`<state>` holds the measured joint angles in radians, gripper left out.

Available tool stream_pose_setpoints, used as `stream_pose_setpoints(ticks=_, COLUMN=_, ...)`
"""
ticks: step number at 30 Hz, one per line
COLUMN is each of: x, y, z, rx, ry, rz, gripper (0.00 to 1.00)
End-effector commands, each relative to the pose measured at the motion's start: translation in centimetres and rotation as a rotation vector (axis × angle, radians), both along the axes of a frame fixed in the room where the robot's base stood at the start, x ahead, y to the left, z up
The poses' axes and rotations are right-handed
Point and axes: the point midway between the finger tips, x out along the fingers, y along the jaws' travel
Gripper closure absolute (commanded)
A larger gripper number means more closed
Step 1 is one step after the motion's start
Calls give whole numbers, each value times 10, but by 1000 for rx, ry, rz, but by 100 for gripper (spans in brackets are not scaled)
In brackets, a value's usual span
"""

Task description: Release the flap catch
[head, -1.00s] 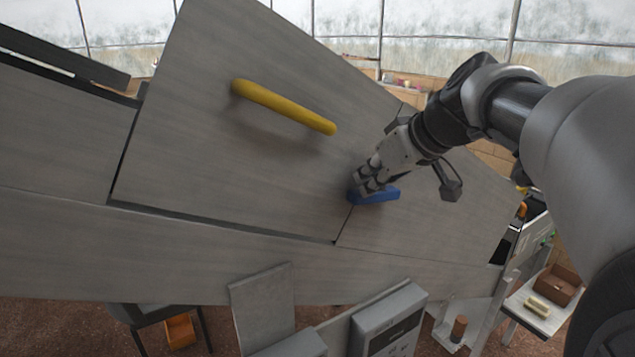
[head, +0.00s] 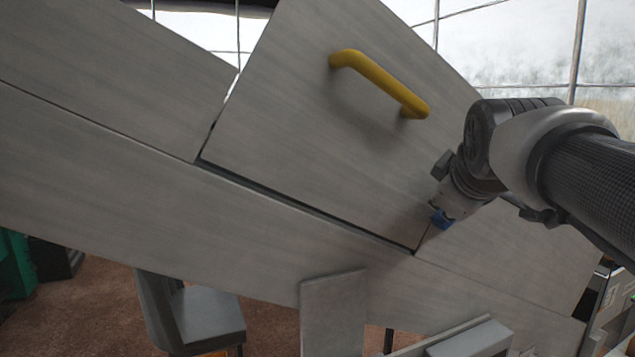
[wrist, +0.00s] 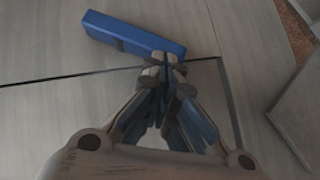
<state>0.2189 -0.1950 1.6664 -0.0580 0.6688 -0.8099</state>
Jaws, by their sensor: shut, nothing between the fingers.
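The flap is a large sloping grey panel (head: 300,130) with a yellow bar handle (head: 385,80). The catch is a blue bar by the flap's lower right corner; only a bit of it (head: 441,219) shows past my gripper in the head view. In the wrist view the blue catch (wrist: 130,35) lies slanted beyond the dark seam, on the neighbouring panel's side. Its near end is close to the seam, partly behind my fingertips. My gripper (wrist: 165,66) is shut and empty, its tips at that near end. I cannot tell whether they touch it.
The neighbouring grey panel (head: 500,250) continues right of the flap. Below stand a grey upright board (head: 333,310) and a grey chair-like seat (head: 205,315) on brown carpet. Window glazing is behind.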

Motion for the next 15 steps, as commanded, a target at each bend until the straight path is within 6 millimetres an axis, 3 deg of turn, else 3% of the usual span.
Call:
stream_pose_setpoints(ticks=6, x=0, y=-5, z=-13, rx=-129, ry=-42, rz=3, gripper=100)
stream_pose_setpoints(ticks=15, x=1, y=-8, z=-16, rx=-129, ry=-42, rz=0, gripper=100)
